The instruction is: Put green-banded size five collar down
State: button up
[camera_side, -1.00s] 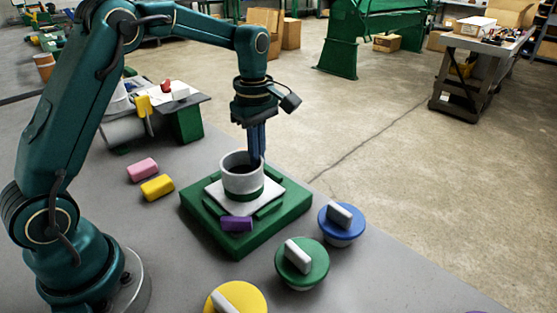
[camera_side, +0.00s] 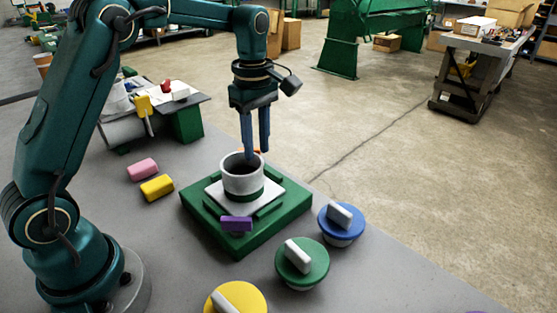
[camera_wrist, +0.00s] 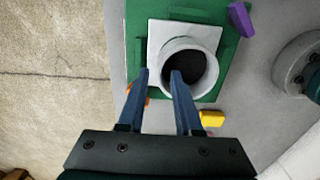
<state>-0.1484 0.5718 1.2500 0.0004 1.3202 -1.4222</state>
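The green-banded collar (camera_side: 243,182) is a pale grey open ring with a green band round its foot. It stands upright on a white square plate (camera_side: 214,190) on the green base (camera_side: 205,222). The wrist view shows its round dark opening, with the collar (camera_wrist: 211,72) over the white plate (camera_wrist: 156,38). My gripper (camera_side: 257,155) is above the collar's far rim, its fingers apart with a gap and nothing held between them. In the wrist view my gripper (camera_wrist: 160,72) has one finger beside the collar and the other overlapping its rim and opening.
A purple block (camera_side: 236,224) lies at the base's front edge. Blue (camera_side: 341,224), green (camera_side: 302,262) and yellow (camera_side: 237,299) handled lids stand to the right and front. Pink (camera_side: 142,169) and yellow (camera_side: 157,188) blocks lie left. An orange piece shows behind the collar.

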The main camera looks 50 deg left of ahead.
jog(key=s+d+r+m+t, duration=0.1)
jog(key=s+r+m, duration=0.1)
jog(key=r, duration=0.4)
jog(key=s+d+r+m+t, duration=0.1)
jog(key=s+r+m, duration=0.15)
jog(key=r, duration=0.35)
jog(key=s+d+f+m+t, duration=0.1)
jog(key=s+f+m, duration=0.3)
jog(key=s+m, duration=0.2)
jog(key=s+d+f+m+t, duration=0.2)
jog(key=s+f+m, duration=0.1)
jog(key=s+m, duration=0.4)
jog(key=shift+s+f+t, duration=0.25)
jog(key=shift+f+t, duration=0.05)
jog(key=shift+f, duration=0.05)
jog(key=shift+m, duration=0.25)
dwell(0.5)
